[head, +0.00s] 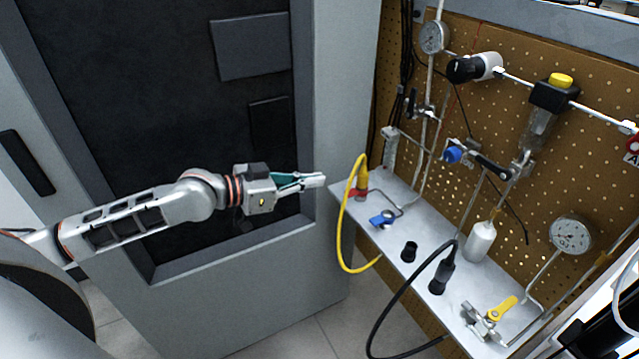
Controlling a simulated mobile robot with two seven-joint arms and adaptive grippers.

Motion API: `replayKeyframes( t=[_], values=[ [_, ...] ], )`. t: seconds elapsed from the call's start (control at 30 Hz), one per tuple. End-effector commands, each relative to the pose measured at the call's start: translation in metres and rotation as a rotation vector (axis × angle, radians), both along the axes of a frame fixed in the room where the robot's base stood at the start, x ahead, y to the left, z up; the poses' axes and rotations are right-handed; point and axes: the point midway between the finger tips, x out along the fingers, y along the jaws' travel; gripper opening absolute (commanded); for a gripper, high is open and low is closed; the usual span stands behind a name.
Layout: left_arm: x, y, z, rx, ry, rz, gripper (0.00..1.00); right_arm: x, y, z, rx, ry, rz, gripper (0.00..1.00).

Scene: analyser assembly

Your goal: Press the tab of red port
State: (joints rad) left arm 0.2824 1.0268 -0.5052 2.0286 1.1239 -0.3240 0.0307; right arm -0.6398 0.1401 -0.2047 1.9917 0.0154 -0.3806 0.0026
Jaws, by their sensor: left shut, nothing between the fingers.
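The red port (351,194) sits at the far left end of the metal shelf (415,225). A yellow plug (362,178) stands upright at it, with a yellow cable (341,225) looping down off the shelf. The port is small here, and I cannot make out its tab clearly. My left gripper (318,180) is shut and empty. It points right, a short way left of the red port and apart from it in the picture. My right gripper is not in view.
The shelf also holds a blue valve handle (382,219), a black socket (409,250), a black plug (446,270) with a black cable, a white bottle (481,242) and a yellow-handled valve (502,308). A pegboard (500,105) with pipes and gauges stands behind. A grey cabinet (345,110) stands left.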

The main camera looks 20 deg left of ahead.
Motion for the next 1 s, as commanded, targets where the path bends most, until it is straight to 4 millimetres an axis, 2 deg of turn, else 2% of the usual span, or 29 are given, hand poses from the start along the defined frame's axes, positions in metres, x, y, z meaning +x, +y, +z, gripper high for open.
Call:
replayKeyframes(
  t=[0.5,0.6,0.7,1.0],
  values=[
    [0.068,-0.055,-0.021,-0.004,0.001,-0.001,0.00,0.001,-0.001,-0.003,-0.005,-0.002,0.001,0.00],
    [0.065,-0.051,-0.044,0.000,0.006,0.000,0.00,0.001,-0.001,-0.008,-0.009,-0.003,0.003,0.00],
    [0.065,-0.052,-0.054,-0.001,0.006,-0.001,0.00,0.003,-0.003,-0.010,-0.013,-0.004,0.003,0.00],
    [0.065,-0.051,-0.062,0.000,0.001,0.000,0.00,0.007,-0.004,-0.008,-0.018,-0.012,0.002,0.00]
  ],
)
